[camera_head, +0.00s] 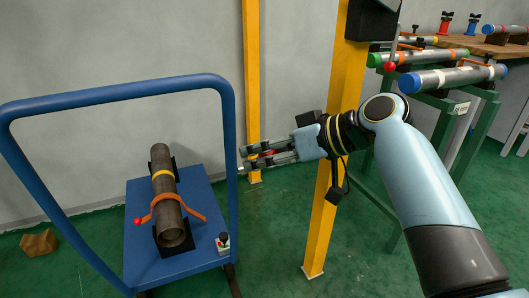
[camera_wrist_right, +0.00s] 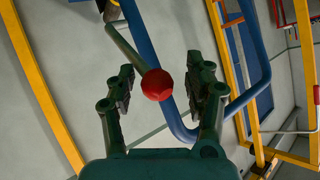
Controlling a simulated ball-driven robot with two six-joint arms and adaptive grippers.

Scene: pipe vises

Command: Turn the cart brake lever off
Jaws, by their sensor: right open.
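The blue cart (camera_head: 195,192) stands at the left with its tall blue handle frame (camera_head: 228,130). My right gripper (camera_head: 242,161) is just right of the upright of that frame, with its jaws pointing left. In the right wrist view my right gripper (camera_wrist_right: 160,88) is open. A red ball knob (camera_wrist_right: 157,84) on a thin grey-green rod (camera_wrist_right: 127,43) shows between the fingers, with gaps on both sides. Red also shows between the fingers in the head view. I cannot tell for sure whether this is the brake lever. My left gripper is out of view.
A grey pipe (camera_head: 163,190) lies in a vise on the cart, under an orange clamp arm (camera_head: 180,200). A small red-topped control (camera_head: 222,240) sits at the cart's corner. Yellow posts (camera_head: 325,200) stand right of the cart. A green stand (camera_head: 442,115) holds pipes at the right.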

